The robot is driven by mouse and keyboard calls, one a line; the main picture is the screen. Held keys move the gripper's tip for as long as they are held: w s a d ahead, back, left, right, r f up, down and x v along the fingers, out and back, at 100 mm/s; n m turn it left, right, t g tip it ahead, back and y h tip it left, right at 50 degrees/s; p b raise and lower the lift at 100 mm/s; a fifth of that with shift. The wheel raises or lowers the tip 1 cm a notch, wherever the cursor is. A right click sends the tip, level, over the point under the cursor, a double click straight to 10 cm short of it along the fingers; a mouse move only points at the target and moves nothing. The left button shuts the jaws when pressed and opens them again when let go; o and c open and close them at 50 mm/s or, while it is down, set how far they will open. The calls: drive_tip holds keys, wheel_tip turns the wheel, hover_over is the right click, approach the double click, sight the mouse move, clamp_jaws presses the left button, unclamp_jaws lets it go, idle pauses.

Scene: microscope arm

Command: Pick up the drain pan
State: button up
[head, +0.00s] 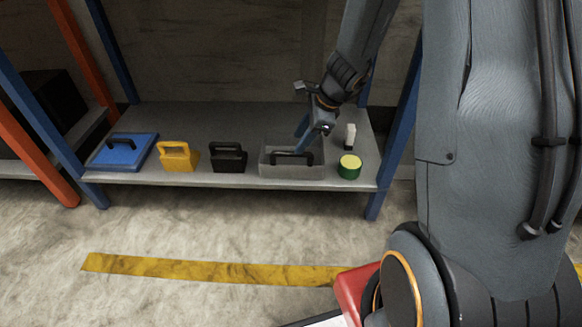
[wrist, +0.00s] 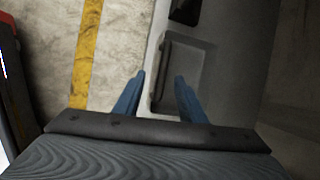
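My gripper (head: 304,133) reaches down over the pan from above and behind. In the wrist view my gripper (wrist: 158,90) has its two blue fingers apart, nothing between them, with the handle roughly in line with the gap. I cannot tell the exact height above the handle.
A green and yellow can (head: 349,167) and a white bottle (head: 350,136) stand right of the pan. To the left are a black handled item (head: 228,158), a yellow one (head: 178,157) and a blue case (head: 122,152). Blue posts (head: 396,130) flank the shelf.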

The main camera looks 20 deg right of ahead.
sight(293, 156)
drive_tip(key=shift+m, duration=0.3)
drive_tip(key=shift+w+d+b+x, duration=0.1)
drive_tip(key=shift+d+b+x, duration=0.15)
drive_tip(key=shift+b+x, duration=1.05)
drive_tip(key=shift+w+d+b+x, duration=0.15)
drive_tip(key=shift+b+x, duration=0.6)
drive_tip(key=shift+x, duration=1.05)
drive_tip(key=shift+s+d+b+x, duration=0.1)
drive_tip(key=shift+d+b+x, duration=0.2)
drive_tip(key=shift+b+x, duration=1)
drive_tip(key=shift+w+a+f, duration=0.1)
drive_tip(key=shift+f, duration=0.55)
clamp_jaws()
